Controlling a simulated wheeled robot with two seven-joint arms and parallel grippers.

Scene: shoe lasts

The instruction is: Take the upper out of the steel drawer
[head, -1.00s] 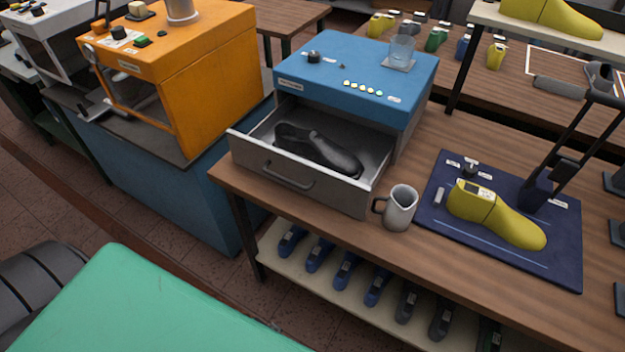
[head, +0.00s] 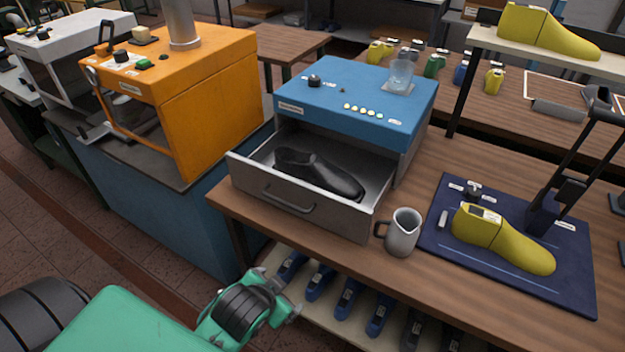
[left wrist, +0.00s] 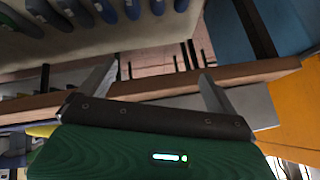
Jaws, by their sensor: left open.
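The black shoe upper (head: 318,174) lies in the open steel drawer (head: 290,203) under the blue cabinet (head: 355,100) in the head view. The drawer is pulled out, with a bar handle on its front. My left gripper (left wrist: 158,75) is open and empty in the left wrist view, its two fingers apart near the table's edge. In the head view only my green left arm shows at the bottom, below and in front of the drawer; the fingers cannot be made out there. The upper is not visible in the left wrist view. My right gripper is not in view.
A grey jug (head: 402,233) stands right beside the drawer. A yellow last (head: 503,240) lies on a dark blue mat (head: 565,277). An orange machine (head: 205,100) stands left of the cabinet. Several blue lasts (head: 348,297) sit on the shelf below the table.

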